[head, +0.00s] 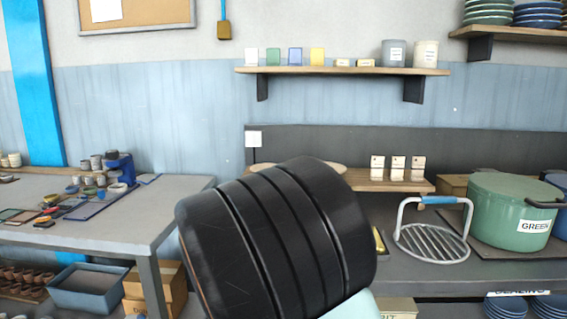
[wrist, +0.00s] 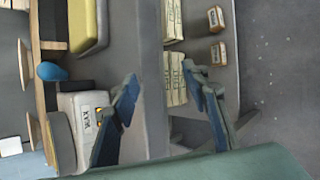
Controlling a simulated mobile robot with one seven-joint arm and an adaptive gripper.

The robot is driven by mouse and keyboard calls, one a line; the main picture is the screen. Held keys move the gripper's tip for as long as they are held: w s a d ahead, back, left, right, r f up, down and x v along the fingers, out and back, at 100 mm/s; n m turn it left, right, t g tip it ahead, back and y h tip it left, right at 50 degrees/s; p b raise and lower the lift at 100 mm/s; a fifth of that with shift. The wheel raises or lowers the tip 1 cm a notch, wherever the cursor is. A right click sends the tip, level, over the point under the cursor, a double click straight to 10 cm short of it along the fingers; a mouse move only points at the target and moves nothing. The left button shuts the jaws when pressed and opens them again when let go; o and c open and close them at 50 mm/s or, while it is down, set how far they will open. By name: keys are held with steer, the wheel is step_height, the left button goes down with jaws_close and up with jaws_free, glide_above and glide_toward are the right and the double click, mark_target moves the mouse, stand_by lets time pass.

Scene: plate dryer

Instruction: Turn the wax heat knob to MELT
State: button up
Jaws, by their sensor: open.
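My gripper (wrist: 160,75) shows in the wrist view with its two dark blue fingers spread apart and nothing between them. A pale box with a white label and a small orange mark (wrist: 99,111) sits left of the left finger and is partly covered by it. I cannot make out a knob marked MELT; the box's far side is hidden behind the finger. In the head view my black arm link blocks the middle of the bench, and neither the gripper nor a knob shows there.
In the head view a green pot (head: 490,205) and a round metal rack (head: 430,243) stand on the right. A wooden riser (head: 360,183) holds small blocks behind my arm. In the wrist view a yellow-topped block (wrist: 88,22) lies above the box, and a blue rounded piece (wrist: 52,71) juts nearby.

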steer(key=w+a+r+m+t+y+b, duration=0.1)
steer(key=w+a+r+m+y, duration=0.25)
steer(key=r+m, duration=0.3)
steer(key=w+a+r+m+t+y+b, duration=0.1)
steer(key=w+a+r+m+y, duration=0.25)
steer(key=r+m, duration=0.35)
steer(key=w+d+r+m+t, duration=0.1)
steer(key=d+r+m+t, duration=0.1)
steer(key=r+m, duration=0.3)
steer(key=w+d+r+m+t+y, duration=0.1)
steer(key=r+m, duration=0.4)
steer(key=r, duration=0.6)
steer(key=w+d+t+b, duration=0.1)
steer(key=d+t, duration=0.1)
steer(key=shift+r+m+t, duration=0.25)
steer(key=shift+m+t, duration=0.05)
steer(key=shift+m, duration=0.05)
steer(key=shift+a, duration=0.1)
